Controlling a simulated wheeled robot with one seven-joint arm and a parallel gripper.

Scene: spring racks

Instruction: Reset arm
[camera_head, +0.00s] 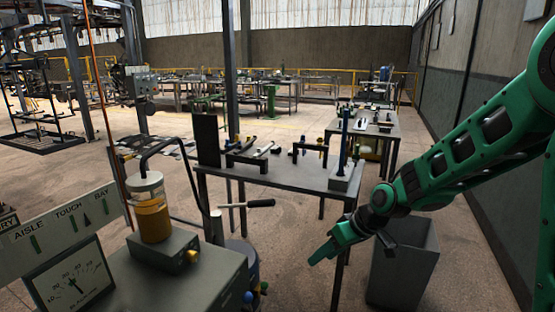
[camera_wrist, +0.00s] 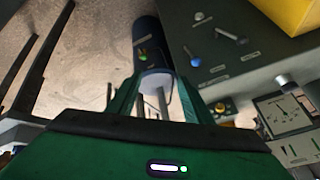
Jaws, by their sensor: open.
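My green arm reaches in from the right in the head view. My gripper (camera_head: 325,250) hangs in front of the dark metal table (camera_head: 285,178), above the floor. In the wrist view, my gripper (camera_wrist: 157,85) shows its two green fingers spread apart, with nothing held between them. Beyond the fingers is a dark blue cylinder (camera_wrist: 148,40) with small coloured knobs, apart from the gripper as far as I can tell.
A grey bin (camera_head: 403,265) stands below my forearm. A grey cabinet (camera_head: 185,285) carries an amber-filled jar (camera_head: 151,212) and a gauge (camera_head: 72,283) at left. A lever with a black handle (camera_head: 261,203) juts near the table.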

